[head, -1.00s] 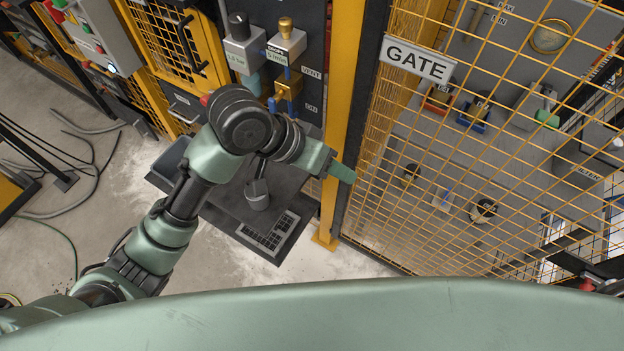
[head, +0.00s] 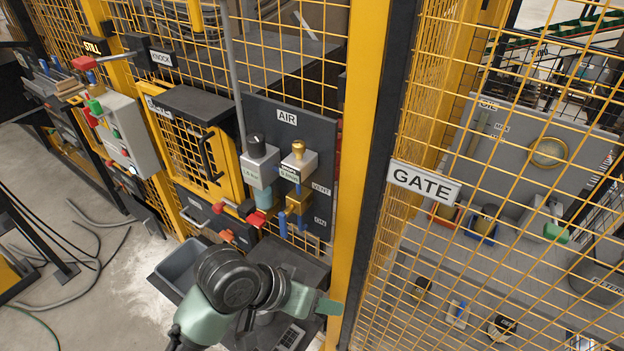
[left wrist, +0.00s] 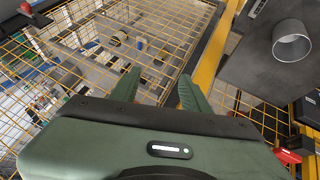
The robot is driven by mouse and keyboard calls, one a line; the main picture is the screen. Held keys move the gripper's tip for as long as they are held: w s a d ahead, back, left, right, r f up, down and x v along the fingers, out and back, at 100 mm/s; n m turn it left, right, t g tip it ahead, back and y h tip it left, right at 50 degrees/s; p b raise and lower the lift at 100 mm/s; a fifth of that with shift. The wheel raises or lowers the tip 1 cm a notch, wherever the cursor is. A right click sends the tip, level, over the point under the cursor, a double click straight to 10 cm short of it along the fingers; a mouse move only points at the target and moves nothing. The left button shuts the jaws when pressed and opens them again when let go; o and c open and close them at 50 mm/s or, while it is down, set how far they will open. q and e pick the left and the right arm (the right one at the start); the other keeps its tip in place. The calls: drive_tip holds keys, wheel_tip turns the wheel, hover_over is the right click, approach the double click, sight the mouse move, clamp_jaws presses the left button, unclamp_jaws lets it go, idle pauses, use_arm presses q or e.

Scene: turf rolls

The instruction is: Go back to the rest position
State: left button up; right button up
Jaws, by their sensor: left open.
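My left arm comes in at the bottom of the head view. Its left gripper (head: 329,306) points right, in front of the foot of the yellow gate post (head: 355,130). In the left wrist view the two green fingers of the left gripper (left wrist: 157,90) stand apart with nothing between them. Yellow mesh (left wrist: 150,50) shows beyond them. My right gripper is not in view.
The AIR panel (head: 318,140), with valves and gauges, stands behind my left arm. A grey bin (head: 182,266) sits left of the arm. The mesh fence with a GATE sign (head: 424,181) fills the right. A grey cup (left wrist: 291,40) stands on a dark shelf.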

use_arm(q)
drive_tip(key=s+a+f+n+y, duration=0.25)
drive_tip(key=s+a+f, duration=0.3)
drive_tip(key=a, duration=0.55)
drive_tip(key=s+a+f+n+y, duration=0.2)
drive_tip(key=s+a+f+y, duration=0.2)
drive_tip(key=s+a, duration=0.55)
wheel_tip(320, 180, down, 33)
drive_tip(key=a+b, duration=0.3)
drive_tip(key=b, duration=0.3)
drive_tip(key=s+a+f+g+b, duration=0.1)
drive_tip(key=s+f+b, duration=0.1)
drive_tip(key=s+f, duration=0.6)
drive_tip(key=s+a+f+b, duration=0.2)
drive_tip(key=s+f, duration=0.6)
drive_tip(key=f, duration=0.5)
drive_tip(key=shift+s+f+m+g+b, duration=0.25)
drive_tip(key=shift+m+g+b, duration=0.15)
drive_tip(key=shift+b, duration=0.4)
drive_tip(key=shift+y, duration=0.25)
